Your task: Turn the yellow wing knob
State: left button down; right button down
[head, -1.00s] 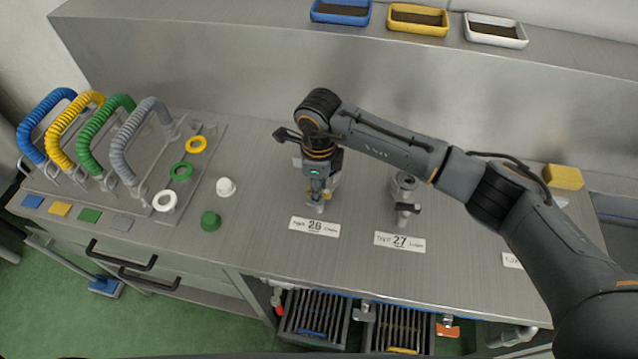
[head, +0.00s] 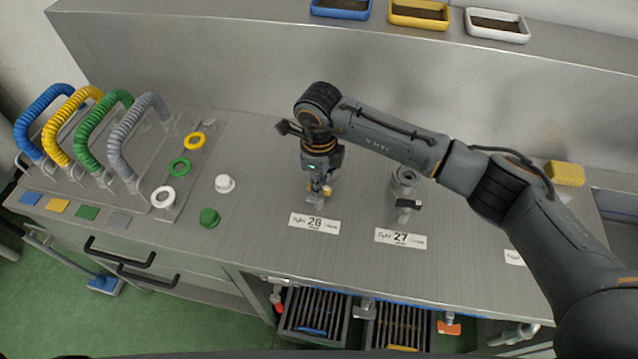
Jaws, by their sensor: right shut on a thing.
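The yellow wing knob (head: 327,190) sits on a small fitting on the steel counter, behind the label marked 26 (head: 314,223). Only a bit of yellow shows, as my right gripper (head: 318,188) covers most of it. My right gripper points down from above and is shut on the knob. How far the knob is turned cannot be made out. My left gripper does not show.
A similar fitting with a dark handle (head: 407,204) stands to the right, behind label 27 (head: 400,239). A white cap (head: 225,184) and a green cap (head: 209,218) lie to the left. Colored hoses (head: 140,125) stand far left. A yellow sponge-like block (head: 565,173) lies right.

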jog(key=m+b, duration=0.3)
jog(key=m, duration=0.1)
jog(key=shift+f, duration=0.2)
jog(key=m+b, duration=0.3)
jog(key=m, duration=0.2)
jog(key=m+b, duration=0.2)
jog(key=m, duration=0.1)
jog(key=m+b, duration=0.2)
jog(key=m, duration=0.3)
jog(key=shift+b, duration=0.4)
jog(key=m+b, duration=0.2)
jog(key=m, duration=0.2)
jog(key=shift+r+m, duration=0.1)
jog(key=shift+m, duration=0.2)
jog(key=m+b, duration=0.1)
jog(key=m, duration=0.3)
jog(key=shift+m+b, duration=0.3)
jog(key=shift+b, duration=0.05)
jog(key=m+b, duration=0.1)
jog(key=m, duration=0.3)
jog(key=shift+r+m+b, duration=0.1)
jog(key=shift+m+b, duration=0.65)
jog(key=shift+m, duration=1.45)
